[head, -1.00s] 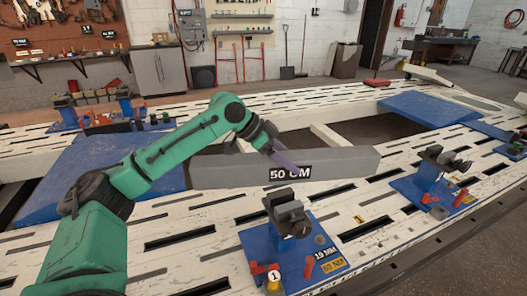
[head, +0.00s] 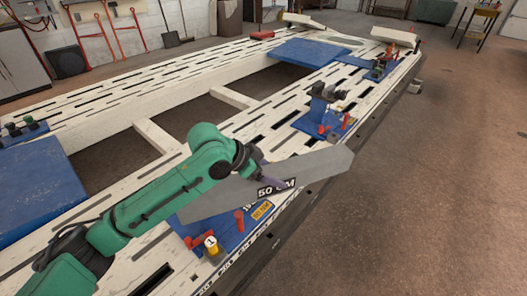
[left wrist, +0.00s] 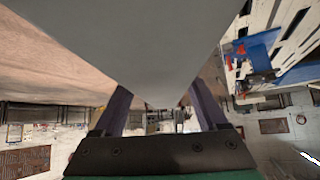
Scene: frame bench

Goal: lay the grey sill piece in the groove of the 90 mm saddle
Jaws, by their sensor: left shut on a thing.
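The bar is held above the front of the bench, over the near blue fixture (head: 228,238), and hides that fixture's upper part. The left wrist view shows the bar (left wrist: 150,45) between the two fingers (left wrist: 158,108). A farther fixture with a dark raised holder (head: 322,98) stands clear beyond the bar. My right gripper is out of view.
The white slotted bench (head: 100,95) has open gaps between its beams. Blue plates (head: 312,51) lie farther off. Open floor (head: 440,190) lies right of the bench edge.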

